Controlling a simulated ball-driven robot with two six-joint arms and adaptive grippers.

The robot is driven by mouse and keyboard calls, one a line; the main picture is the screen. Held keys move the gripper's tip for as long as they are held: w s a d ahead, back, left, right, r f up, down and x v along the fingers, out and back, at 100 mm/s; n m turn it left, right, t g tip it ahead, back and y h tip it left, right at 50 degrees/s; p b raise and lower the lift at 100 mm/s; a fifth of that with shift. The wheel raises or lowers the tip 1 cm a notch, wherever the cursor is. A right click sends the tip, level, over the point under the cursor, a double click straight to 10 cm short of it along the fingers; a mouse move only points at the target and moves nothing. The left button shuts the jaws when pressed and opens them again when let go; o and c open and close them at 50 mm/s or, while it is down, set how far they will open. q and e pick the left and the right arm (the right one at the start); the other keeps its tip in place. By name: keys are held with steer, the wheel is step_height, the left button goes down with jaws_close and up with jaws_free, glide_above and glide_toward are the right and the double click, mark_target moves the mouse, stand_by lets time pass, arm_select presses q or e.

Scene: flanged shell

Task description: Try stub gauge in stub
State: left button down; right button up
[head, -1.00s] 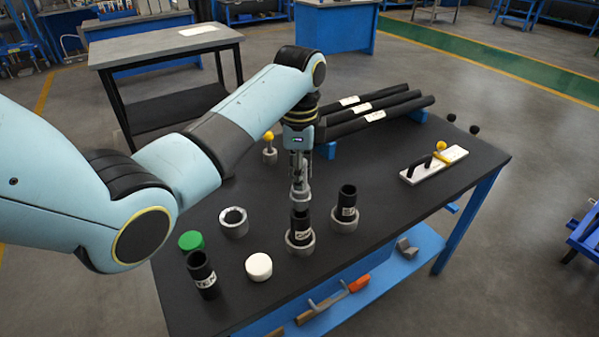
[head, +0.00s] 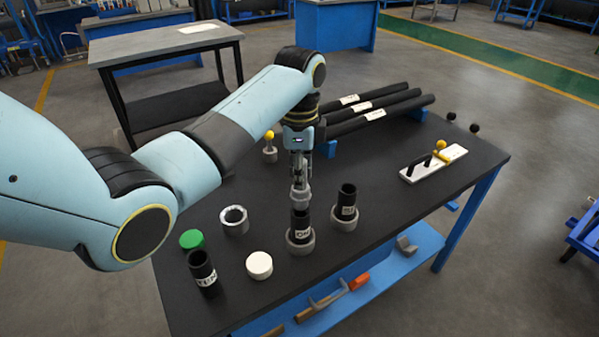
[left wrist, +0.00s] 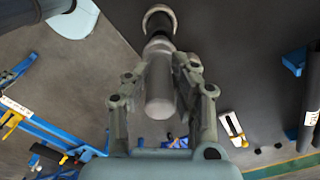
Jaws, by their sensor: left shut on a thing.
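My left gripper (head: 300,180) points down and is shut on the grey stub gauge (head: 300,197). In the left wrist view the gripper (left wrist: 165,82) has its fingers on either side of the grey cylindrical gauge (left wrist: 159,100). The gauge is upright over a black labelled stub (head: 300,225), in line with its mouth. The stub stands in a grey flanged ring (head: 300,245). I cannot tell whether the gauge tip is inside the stub or just above it. The stub's dark body also shows past the gauge in the left wrist view (left wrist: 158,38). My right gripper is not in view.
A second black stub (head: 347,203) in a grey ring stands close right. A loose grey ring (head: 234,222), green cap (head: 191,239), white cap (head: 259,266) and black labelled tube (head: 203,272) are left. The right front is clear.

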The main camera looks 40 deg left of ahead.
arm_select(q)
steer(key=shift+f+b, duration=0.5)
steer(key=shift+f, duration=0.7)
steer(key=shift+r, duration=0.1)
stand_by(0.6)
steer(key=shift+r+p, duration=0.6)
steer(key=shift+r, duration=2.9)
steer(key=shift+m, duration=0.3)
